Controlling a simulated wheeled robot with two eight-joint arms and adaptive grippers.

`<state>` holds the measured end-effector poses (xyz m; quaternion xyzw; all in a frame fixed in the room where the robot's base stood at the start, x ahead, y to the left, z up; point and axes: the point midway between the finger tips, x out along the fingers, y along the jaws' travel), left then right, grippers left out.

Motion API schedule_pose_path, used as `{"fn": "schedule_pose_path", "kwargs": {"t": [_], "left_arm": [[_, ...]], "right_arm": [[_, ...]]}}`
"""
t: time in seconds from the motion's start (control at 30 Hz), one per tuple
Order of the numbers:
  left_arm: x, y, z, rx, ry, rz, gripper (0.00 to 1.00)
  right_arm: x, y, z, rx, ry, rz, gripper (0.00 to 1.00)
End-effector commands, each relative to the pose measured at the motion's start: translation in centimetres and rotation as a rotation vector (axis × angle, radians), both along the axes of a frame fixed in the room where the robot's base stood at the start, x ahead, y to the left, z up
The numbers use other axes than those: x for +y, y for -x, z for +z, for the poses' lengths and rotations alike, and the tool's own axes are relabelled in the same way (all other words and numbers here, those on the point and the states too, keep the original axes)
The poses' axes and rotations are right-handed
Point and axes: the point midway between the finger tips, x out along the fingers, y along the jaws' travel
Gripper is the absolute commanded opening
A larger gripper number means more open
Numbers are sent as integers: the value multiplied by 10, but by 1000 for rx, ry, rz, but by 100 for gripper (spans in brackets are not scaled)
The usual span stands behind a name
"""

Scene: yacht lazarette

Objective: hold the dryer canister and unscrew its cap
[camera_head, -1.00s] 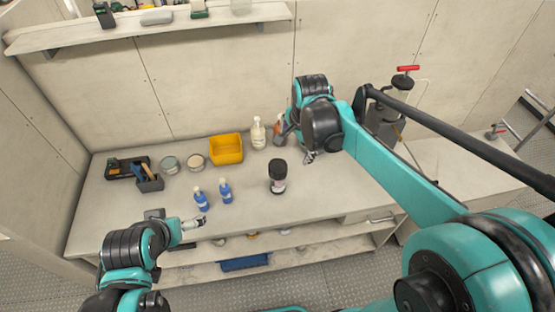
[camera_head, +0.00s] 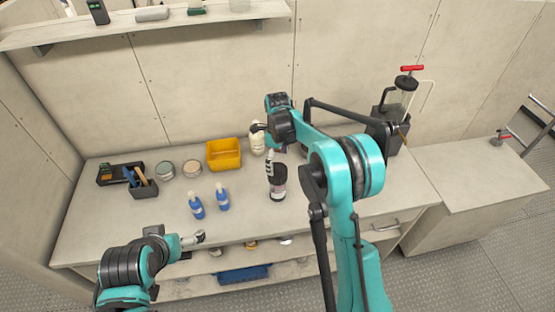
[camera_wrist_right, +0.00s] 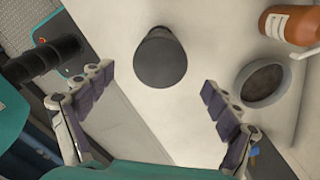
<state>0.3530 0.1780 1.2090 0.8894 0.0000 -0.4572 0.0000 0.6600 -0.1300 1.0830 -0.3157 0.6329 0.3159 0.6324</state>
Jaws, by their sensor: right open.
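The dryer canister (camera_head: 278,184), dark with a lighter band, stands upright on the bench in the middle of the head view. In the right wrist view its dark round cap (camera_wrist_right: 160,58) shows from above.
Two blue bottles (camera_head: 209,202) stand left of the canister. An orange bottle (camera_wrist_right: 290,25) lies near the right finger's side in the wrist view. The bench front around the canister is clear.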

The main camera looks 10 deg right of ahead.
Motion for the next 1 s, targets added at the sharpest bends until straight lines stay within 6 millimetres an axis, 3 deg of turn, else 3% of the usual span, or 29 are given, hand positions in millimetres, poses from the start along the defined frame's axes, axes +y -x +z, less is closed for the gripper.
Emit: {"fn": "schedule_pose_path", "kwargs": {"t": [0.5, 0.9, 0.93, 1.0], "left_arm": [[0, 0, -35, 0, 0, 0, 100], [0, 0, -37, 0, 0, 0, 100], [0, 0, -37, 0, 0, 0, 92], [0, -1, -37, -1, -8, -9, 88]], "right_arm": [[0, 0, -63, -1, 0, 1, 90], [0, 0, -68, -1, 0, 1, 90], [0, 0, -68, -1, 0, 1, 90], [0, 0, -68, -1, 0, 1, 90]]}}
